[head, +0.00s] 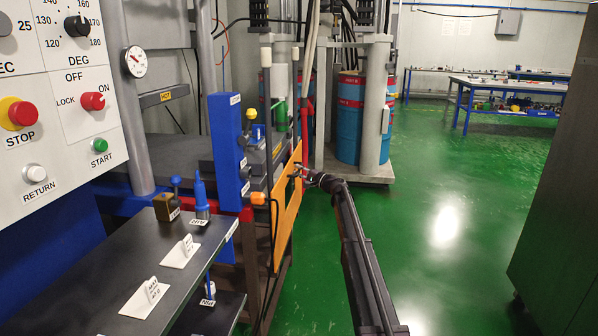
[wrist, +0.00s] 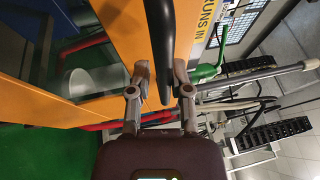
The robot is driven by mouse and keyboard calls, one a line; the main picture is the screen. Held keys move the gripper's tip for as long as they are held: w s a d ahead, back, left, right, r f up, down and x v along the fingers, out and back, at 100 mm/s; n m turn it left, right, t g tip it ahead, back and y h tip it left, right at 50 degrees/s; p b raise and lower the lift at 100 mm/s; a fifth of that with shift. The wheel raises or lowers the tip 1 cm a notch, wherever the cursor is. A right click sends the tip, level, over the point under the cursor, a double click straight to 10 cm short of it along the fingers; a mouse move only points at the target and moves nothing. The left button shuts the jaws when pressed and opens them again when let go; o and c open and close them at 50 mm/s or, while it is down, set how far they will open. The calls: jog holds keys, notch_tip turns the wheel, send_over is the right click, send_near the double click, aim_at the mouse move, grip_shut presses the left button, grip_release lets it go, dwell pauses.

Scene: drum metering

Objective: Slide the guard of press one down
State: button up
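The guard of the press (head: 289,200) is an orange upright panel at the press's right side in the head view. In the wrist view the guard (wrist: 118,25) fills the upper left and middle, turned on its side. A black bar handle (wrist: 158,45) stands out from it. My gripper (head: 298,172) is at the guard's face in the head view. In the wrist view my gripper (wrist: 160,72) has its two fingers apart, one on each side of the handle. Gaps seem to show between the fingers and the bar; contact is not clear.
A control panel (head: 60,90) and a dark shelf (head: 110,265) with labelled cards stand at the left. Blue drums (head: 349,118) stand behind the press. A grey cabinet (head: 555,190) is at the right. The green floor (head: 450,200) between is clear.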

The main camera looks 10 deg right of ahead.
jog(key=shift+o, duration=1.1)
jog(key=shift+a+f, duration=0.1)
jog(key=shift+f, duration=0.1)
jog(key=shift+r, duration=0.15)
jog(key=shift+r, duration=0.15)
notch_tip(320, 180, up, 31)
jog(key=p, duration=3.1)
jog(key=shift+d, duration=0.2)
jog(key=shift+w, duration=0.1)
jog(key=shift+f, duration=0.2)
jog(key=b+v, duration=0.2)
jog(key=v, duration=1.4)
jog(key=shift+b, duration=0.3)
